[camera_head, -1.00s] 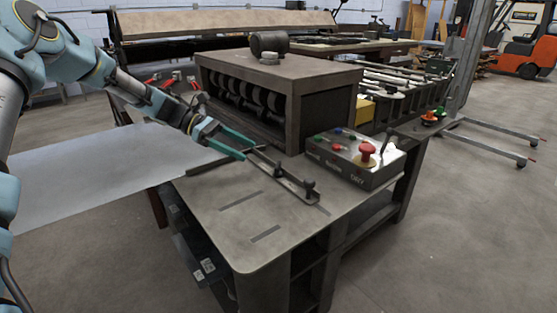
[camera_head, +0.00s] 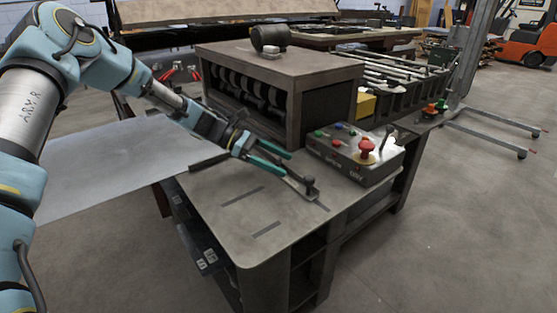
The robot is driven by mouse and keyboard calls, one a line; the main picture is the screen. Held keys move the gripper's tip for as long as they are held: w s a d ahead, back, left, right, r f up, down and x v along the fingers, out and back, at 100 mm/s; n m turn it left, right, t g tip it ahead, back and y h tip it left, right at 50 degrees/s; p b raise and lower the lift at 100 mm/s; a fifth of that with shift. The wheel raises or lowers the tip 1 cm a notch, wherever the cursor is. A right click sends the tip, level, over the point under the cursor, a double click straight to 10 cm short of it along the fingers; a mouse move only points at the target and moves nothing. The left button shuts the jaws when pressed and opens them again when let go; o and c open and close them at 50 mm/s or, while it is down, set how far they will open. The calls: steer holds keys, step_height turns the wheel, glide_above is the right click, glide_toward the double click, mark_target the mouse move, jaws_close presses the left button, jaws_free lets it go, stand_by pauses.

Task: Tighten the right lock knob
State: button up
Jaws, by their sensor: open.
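The right lock knob (camera_head: 310,183) is a small dark knob standing at the near right end of a slim metal guide bar (camera_head: 299,192) on the machine's worktable (camera_head: 230,215). My gripper (camera_head: 287,165), with two green fingers, is open and empty. It points right and down, with its fingertips above and just left of the knob. A small gap seems to show between fingertips and knob; whether they touch is hard to tell. My gripper and wrist hide the far part of the guide bar.
A control box (camera_head: 352,160) with a red stop button (camera_head: 367,147) and a lever stands right of the knob. The roller housing (camera_head: 285,85) stands behind. A grey metal sheet (camera_head: 105,165) lies at the left under my arm. The table's front is clear.

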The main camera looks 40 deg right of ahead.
steer(key=shift+c, duration=0.2)
jaws_close()
stand_by(0.5)
steer(key=m+g+y+b, duration=0.2)
steer(key=m+y, duration=0.2)
steer(key=shift+f+y, duration=0.15)
steer(key=shift+y, duration=0.25)
steer(key=shift+m+g+y+b, duration=0.3)
steer(key=shift+m+y+b, duration=0.8)
steer(key=shift+m+y, duration=0.95)
steer(key=shift+o, duration=0.2)
jaws_free()
